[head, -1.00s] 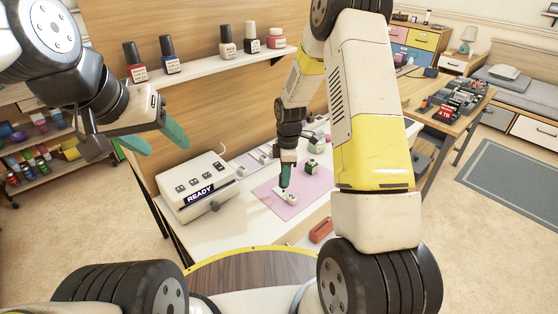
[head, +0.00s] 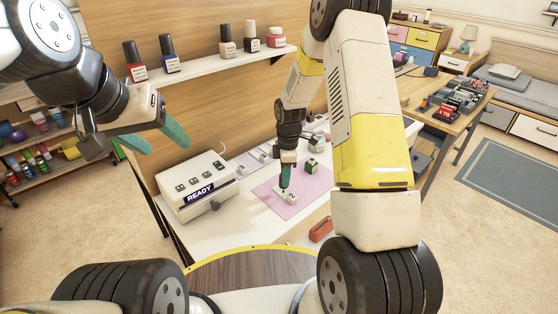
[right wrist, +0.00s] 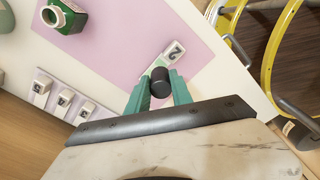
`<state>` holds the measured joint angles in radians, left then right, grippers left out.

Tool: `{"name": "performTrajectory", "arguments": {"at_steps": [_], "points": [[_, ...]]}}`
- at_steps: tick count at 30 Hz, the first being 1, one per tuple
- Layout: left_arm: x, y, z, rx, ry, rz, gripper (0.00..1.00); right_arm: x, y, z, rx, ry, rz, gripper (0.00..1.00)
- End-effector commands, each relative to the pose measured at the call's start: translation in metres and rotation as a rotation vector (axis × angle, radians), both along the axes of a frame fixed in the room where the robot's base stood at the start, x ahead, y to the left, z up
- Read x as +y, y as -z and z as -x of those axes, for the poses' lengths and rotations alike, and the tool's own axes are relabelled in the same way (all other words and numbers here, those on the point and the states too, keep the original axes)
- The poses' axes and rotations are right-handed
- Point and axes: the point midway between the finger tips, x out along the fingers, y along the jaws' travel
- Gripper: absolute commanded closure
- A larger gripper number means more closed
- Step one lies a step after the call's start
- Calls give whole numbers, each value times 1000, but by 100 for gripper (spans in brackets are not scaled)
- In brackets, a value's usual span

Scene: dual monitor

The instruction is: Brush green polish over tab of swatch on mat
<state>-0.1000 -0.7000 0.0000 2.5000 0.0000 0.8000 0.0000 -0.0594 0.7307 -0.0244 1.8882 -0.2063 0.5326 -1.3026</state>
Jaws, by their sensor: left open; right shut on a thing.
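My right gripper (head: 287,183) is shut on the black cap of the brush (right wrist: 160,82), low over the pink mat (head: 300,184). A white swatch (head: 290,199) lies on the mat just under the fingertips. In the right wrist view the swatch (right wrist: 174,50) shows a "2" beside the cap; the cap and fingers hide part of it. The bristles are hidden, so contact cannot be told. The open green polish bottle (head: 312,165) stands on the mat's far side, and also shows in the right wrist view (right wrist: 63,15). My left gripper (head: 166,147) is open and empty, left of the table.
A white lamp box reading READY (head: 198,186) stands left of the mat. Several numbered swatches (right wrist: 64,97) sit on a pale strip by the wall. A red object (head: 320,228) lies near the table's front edge. Several bottles stand on the wall shelf (head: 205,64).

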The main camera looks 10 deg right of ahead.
Motion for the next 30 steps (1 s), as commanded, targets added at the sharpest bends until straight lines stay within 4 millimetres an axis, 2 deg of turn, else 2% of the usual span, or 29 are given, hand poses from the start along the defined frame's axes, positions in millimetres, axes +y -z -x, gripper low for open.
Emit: {"name": "performTrajectory", "arguments": {"at_steps": [30], "points": [[0,0,0,0,0,0,40,2,8,-2,1,0,0,100]]}}
